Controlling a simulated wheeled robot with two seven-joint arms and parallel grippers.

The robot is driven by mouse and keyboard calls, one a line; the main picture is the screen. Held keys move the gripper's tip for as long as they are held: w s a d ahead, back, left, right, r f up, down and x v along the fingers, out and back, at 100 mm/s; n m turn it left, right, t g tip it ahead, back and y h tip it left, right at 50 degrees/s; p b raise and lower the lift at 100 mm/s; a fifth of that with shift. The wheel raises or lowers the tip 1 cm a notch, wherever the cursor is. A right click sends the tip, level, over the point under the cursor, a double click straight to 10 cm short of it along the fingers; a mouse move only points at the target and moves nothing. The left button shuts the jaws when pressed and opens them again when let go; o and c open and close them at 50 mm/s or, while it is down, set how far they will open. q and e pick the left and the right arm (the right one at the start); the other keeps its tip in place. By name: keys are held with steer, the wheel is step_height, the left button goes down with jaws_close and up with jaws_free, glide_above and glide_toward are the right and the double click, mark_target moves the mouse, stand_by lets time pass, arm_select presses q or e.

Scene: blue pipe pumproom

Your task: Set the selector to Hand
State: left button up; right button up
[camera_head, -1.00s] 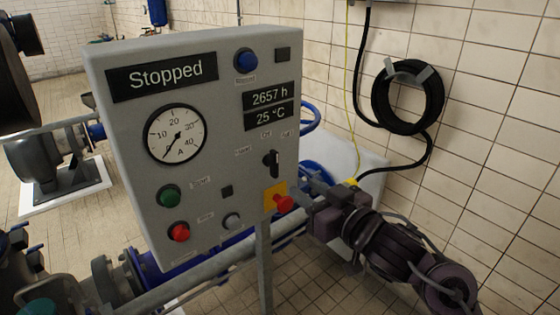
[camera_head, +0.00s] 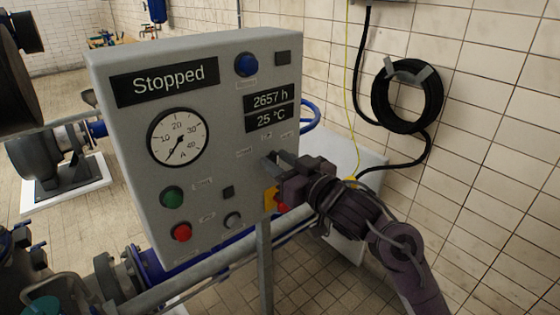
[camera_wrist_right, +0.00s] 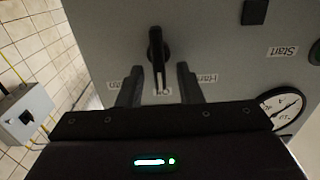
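The selector (camera_wrist_right: 157,52) is a black knob on the grey control panel (camera_head: 215,170). In the right wrist view its pointer lines up with the Off label (camera_wrist_right: 162,91). The Hand label (camera_wrist_right: 203,78) is on one side and the Auto label, partly covered by a finger, on the other. My right gripper (camera_head: 272,156) is open at the panel face; it also shows in the right wrist view (camera_wrist_right: 159,68), one finger on each side of the pointer with gaps. Contact is not visible. My left gripper is not in view.
The display (camera_head: 162,82) reads Stopped. A red button on a yellow plate (camera_head: 270,199) sits just below my right gripper. Green (camera_head: 172,197) and red (camera_head: 181,232) buttons are lower left. A tiled wall with a coiled black hose (camera_head: 377,95) stands at right.

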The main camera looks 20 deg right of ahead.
steer(key=shift+c, duration=0.3)
jaws_close()
steer(key=shift+f+n, duration=0.15)
steer(key=shift+n, duration=0.25)
steer(key=shift+s+a+f+n+b, duration=0.1)
steer(key=shift+a+n+b, duration=0.1)
steer(key=shift+n+b, duration=0.75)
steer(key=shift+s+a+f+n+b, duration=0.15)
steer(key=shift+n+b, duration=0.2)
steer(key=shift+n, duration=1.25)
steer(key=shift+w+a+f+n+b, duration=0.1)
steer(key=shift+a+n+b, duration=0.1)
steer(key=shift+n+b, duration=0.75)
steer(key=shift+n, duration=0.4)
